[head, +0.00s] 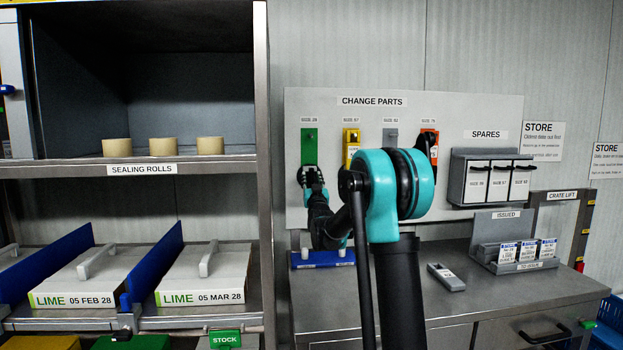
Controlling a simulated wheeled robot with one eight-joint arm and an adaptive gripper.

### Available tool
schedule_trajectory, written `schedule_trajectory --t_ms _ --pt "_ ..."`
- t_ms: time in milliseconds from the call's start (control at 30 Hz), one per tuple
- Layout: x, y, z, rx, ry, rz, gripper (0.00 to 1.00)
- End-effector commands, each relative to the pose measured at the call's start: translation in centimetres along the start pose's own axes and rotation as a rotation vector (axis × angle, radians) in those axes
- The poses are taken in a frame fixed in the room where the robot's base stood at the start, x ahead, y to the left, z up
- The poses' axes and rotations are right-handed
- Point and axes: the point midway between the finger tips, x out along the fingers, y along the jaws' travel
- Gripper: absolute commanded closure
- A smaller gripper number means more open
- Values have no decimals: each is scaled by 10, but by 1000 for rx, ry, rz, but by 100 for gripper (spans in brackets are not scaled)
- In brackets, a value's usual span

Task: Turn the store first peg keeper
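The change parts board (470,112) hangs on the back wall with a row of coloured plates. The leftmost is a green plate (309,142), then a yellow plate (351,137), a grey plate (390,136) and an orange plate (430,133) partly behind my arm. My gripper (308,174) is at the lower end of the green plate, in front of the board. The first peg and its keeper cannot be made out; my gripper covers that spot. I cannot tell whether the fingers touch anything or how far they are open.
A steel bench (490,300) stands below the board, with a blue tray (322,259), a grey handheld device (446,277) and an issued rack (513,267). A spares holder (457,178) is on the right. A shelf unit (262,200) with sealing rolls and lime boxes stands left.

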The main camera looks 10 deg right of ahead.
Motion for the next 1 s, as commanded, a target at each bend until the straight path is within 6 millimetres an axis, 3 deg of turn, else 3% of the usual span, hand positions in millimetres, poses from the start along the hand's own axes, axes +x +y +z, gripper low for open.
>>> schedule_trajectory --t_ms 433,733,1000 --pt "10 0 0 -1 0 0 62" --pt "10 0 0 -1 0 0 99" --pt "10 0 0 6 0 3 100"
